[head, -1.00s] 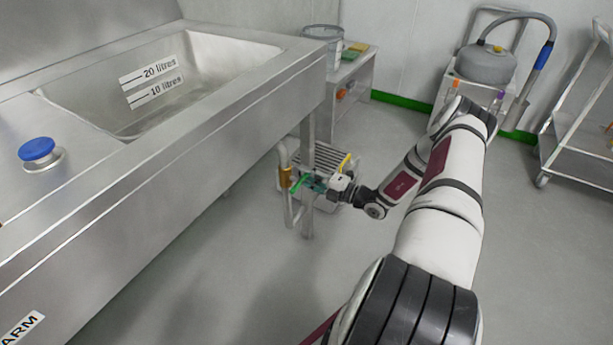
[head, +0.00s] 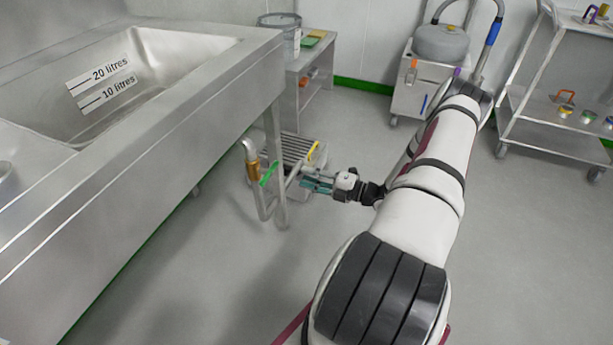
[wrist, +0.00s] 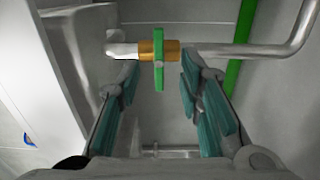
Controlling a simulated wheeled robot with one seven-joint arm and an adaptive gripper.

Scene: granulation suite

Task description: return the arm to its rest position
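My gripper (head: 318,186) is beside the drain pipe under the steel sink (head: 240,55), with its fingers pointing left at the pipe. A brass valve (wrist: 150,50) with a green lever (wrist: 159,62) sits on the pipe ahead of the fingertips. In the head view the green lever (head: 268,174) shows just left of the fingers, apart from them. My arm stretches forward from the lower right.
A grated floor drain box (head: 290,148) with a yellow handle is behind the gripper. A steel side table (head: 310,65) stands beyond the sink. A cart with a grey vessel (head: 440,42) and a shelf trolley (head: 545,105) are at the back right. The floor between is clear.

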